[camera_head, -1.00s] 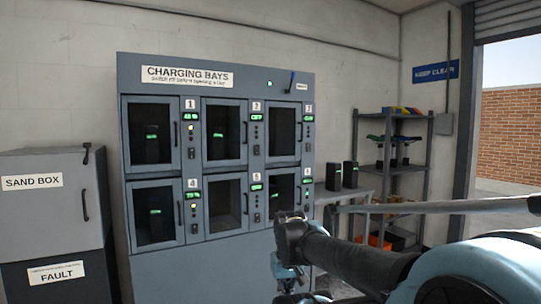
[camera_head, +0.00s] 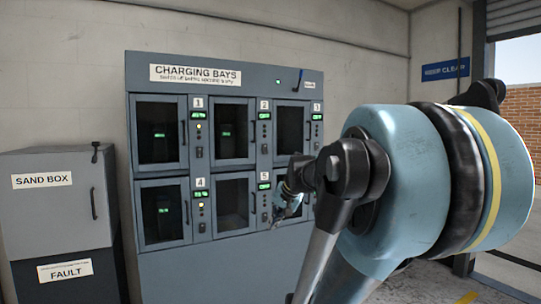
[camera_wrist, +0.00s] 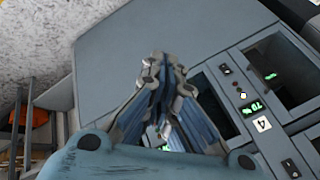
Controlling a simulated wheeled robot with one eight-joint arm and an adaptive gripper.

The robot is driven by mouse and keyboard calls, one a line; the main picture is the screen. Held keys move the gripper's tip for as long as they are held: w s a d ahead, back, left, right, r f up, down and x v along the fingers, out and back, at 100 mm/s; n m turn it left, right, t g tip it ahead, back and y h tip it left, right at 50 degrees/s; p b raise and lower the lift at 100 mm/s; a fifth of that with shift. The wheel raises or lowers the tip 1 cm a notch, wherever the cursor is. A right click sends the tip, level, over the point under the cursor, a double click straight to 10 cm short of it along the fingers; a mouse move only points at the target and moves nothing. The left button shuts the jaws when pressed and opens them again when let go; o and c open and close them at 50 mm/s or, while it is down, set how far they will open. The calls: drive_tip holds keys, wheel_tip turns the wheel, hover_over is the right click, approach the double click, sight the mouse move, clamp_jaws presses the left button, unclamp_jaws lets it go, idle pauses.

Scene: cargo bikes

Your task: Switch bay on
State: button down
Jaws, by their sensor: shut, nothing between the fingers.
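The charging bay cabinet (camera_head: 210,270) stands ahead, with numbered glazed doors and a strip of display, lamps and switch beside each. Bay 5's door (camera_head: 233,204) is shut and its green display (camera_head: 264,186) is lit. My gripper (camera_head: 278,222) is in front of the cabinet by bay 5's strip and hides its lower part. Bay 6 is mostly hidden behind my arm. In the wrist view my gripper (camera_wrist: 162,58) is shut and empty, with the grey cabinet front behind it. Bay 4's label (camera_wrist: 262,124) and its lit display (camera_wrist: 253,108) show to its right.
A small lever (camera_head: 300,78) sits at the cabinet's top right. A keep clear sign (camera_head: 445,69) hangs on the right wall. My arm hides the shelf area.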

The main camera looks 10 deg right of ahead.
drive_tip(key=w+d+r+m+t, duration=0.2)
drive_tip(key=w+d+r+m, duration=0.1)
drive_tip(key=w+r, duration=0.5)
drive_tip(key=w+d+r+m+t, duration=0.2)
drive_tip(key=w+d+r+m, duration=0.1)
drive_tip(key=w+r, duration=0.5)
drive_tip(key=w+d+r+m+t, duration=0.2)
drive_tip(key=w+d+r+m, duration=0.1)
drive_tip(key=w+r, duration=0.5)
drive_tip(key=w, duration=0.3)
drive_tip(key=shift+r+m+t+y, duration=0.2)
drive_tip(key=shift+m+t+y, duration=0.2)
drive_tip(key=shift+w, duration=0.1)
approach(268, 153)
drive_tip(key=f+x, duration=0.1)
drive_tip(key=x, duration=0.4)
drive_tip(key=shift+w+a+r, duration=0.1)
drive_tip(key=shift+w+a, duration=0.1)
drive_tip(key=shift+w, duration=0.55)
